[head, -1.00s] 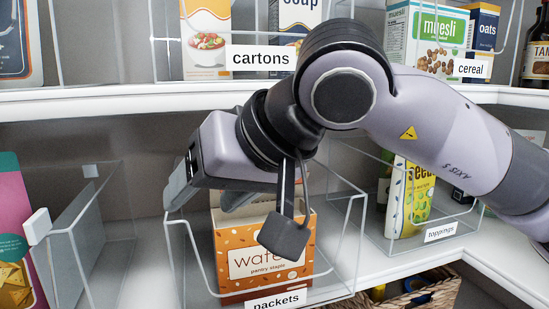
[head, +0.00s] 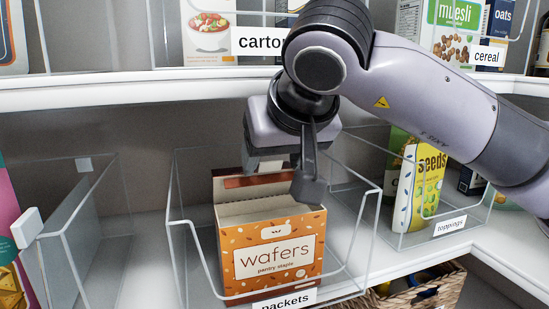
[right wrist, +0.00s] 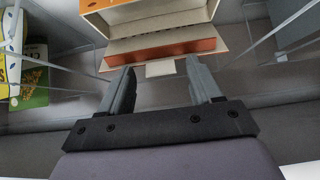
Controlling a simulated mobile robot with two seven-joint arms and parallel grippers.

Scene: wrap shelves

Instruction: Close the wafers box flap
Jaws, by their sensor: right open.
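An orange wafers box (head: 275,250) stands upright in the clear bin labelled packets (head: 182,240). Its top is open, and the flap (head: 256,182) stands up along the back edge. In the right wrist view the box (right wrist: 150,25) is at the top, with the orange-edged flap (right wrist: 162,48) just ahead of my fingertips. My right gripper (right wrist: 157,72) is open and empty, with its fingers apart. In the head view it hangs above the back of the box, partly hidden by its own wrist. My left gripper is not in view.
A bin labelled toppings (head: 452,222) holds a yellow seeds packet (head: 419,188) on the right. An empty-looking clear bin (head: 75,235) stands on the left. A shelf (head: 130,92) with cartons and cereal runs above. A wicker basket (head: 430,292) sits below.

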